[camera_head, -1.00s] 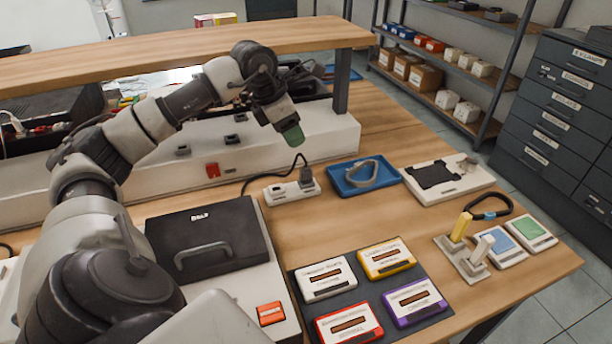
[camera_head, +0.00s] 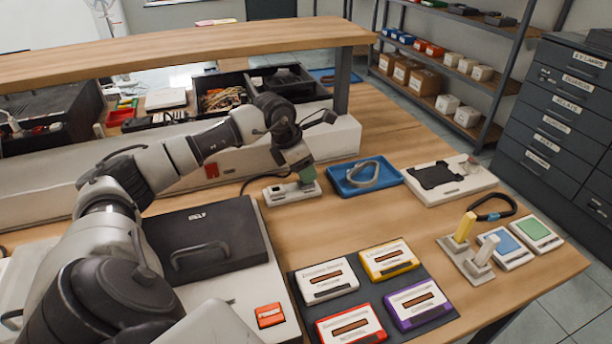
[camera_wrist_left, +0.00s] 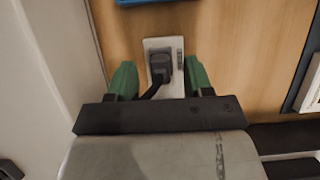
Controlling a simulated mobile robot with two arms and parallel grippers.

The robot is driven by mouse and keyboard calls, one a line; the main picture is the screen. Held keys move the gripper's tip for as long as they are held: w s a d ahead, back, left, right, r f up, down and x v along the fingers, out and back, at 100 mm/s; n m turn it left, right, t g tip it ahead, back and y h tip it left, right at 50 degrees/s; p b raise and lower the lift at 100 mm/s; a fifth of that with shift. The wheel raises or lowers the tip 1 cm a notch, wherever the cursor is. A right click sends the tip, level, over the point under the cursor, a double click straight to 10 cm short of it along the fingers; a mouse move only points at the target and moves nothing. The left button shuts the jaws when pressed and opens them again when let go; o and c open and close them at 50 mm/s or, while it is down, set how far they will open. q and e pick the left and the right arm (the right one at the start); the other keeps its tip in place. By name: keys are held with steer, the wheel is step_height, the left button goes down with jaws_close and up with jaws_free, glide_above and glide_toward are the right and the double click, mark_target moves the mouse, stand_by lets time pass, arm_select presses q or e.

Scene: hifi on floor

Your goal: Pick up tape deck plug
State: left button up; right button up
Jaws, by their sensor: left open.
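The tape deck plug (camera_wrist_left: 160,64) is dark grey with a black cord. In the left wrist view it sits in a white socket strip (camera_wrist_left: 175,45) on the bench. My left gripper (camera_wrist_left: 160,78) is open, with one green finger on each side of the plug and gaps still showing between. In the head view the left gripper (camera_head: 306,175) is down over the right part of the socket strip (camera_head: 283,193), and its green fingertip hides the plug there. The right gripper does not show.
A blue tray (camera_head: 340,186) with a grey loop lies just right of the strip. The white bench riser (camera_head: 335,148) stands behind it, under a wooden shelf (camera_head: 200,48). A dark-lidded deck (camera_head: 215,235) is at front left. Several cassettes lie on a dark mat (camera_head: 440,318).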

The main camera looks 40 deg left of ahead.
arm_select(q)
steer(key=shift+w+d+f, duration=0.15)
steer(key=shift+w+f, duration=0.1)
steer(key=shift+f, duration=0.4)
steer(key=shift+r, duration=0.1)
jaws_close()
